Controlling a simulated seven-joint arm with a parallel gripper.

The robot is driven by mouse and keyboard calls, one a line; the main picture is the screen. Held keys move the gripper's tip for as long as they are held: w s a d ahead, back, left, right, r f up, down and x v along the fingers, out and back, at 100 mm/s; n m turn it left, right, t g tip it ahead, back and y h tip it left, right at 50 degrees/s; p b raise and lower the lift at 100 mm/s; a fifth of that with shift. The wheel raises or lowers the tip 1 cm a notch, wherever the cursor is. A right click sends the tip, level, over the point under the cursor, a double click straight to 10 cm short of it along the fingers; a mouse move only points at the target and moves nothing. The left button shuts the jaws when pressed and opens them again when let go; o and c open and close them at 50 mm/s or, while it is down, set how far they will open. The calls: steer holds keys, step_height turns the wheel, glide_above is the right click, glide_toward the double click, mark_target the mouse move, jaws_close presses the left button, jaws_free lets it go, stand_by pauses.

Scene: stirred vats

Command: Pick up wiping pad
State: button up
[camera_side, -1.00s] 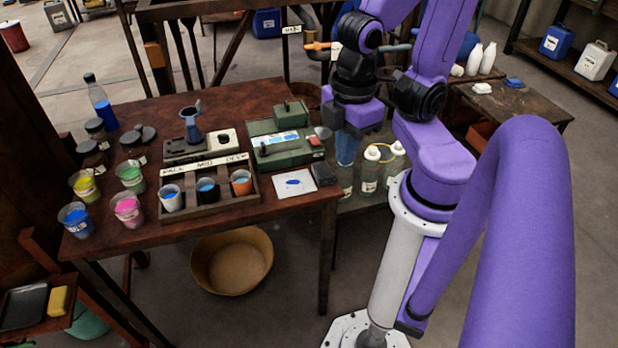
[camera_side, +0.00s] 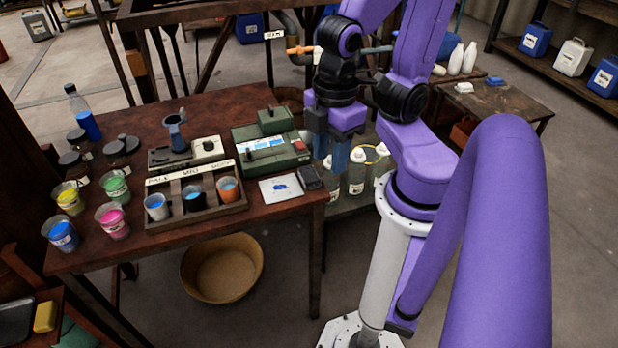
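A small dark grey block (camera_side: 311,178), which looks like the wiping pad, lies flat at the table's right edge, beside a white card with a blue smear (camera_side: 282,187). My gripper (camera_side: 331,158) points down just above and to the right of the block, near the table edge. Its two bluish fingers look apart with nothing seen between them. It does not appear to touch the block.
A green box device (camera_side: 271,150) stands just behind the card. A wooden rack (camera_side: 205,214) with several cups is to the left. Bottles (camera_side: 357,172) stand on a lower shelf behind the gripper. A yellow sponge (camera_side: 45,316) lies at lower left.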

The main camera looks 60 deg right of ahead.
steer(key=o, duration=0.8)
steer(key=w+d+f+m+g+h, duration=0.1)
steer(key=w+d+f+m+h, duration=0.15)
steer(key=w, duration=0.75)
steer(key=m+g+h, duration=0.1)
steer(key=g, duration=0.1)
glide_toward(308, 174)
steer(key=x, duration=0.4)
steer(key=shift+w+a, duration=0.1)
steer(key=shift+x, duration=2.7)
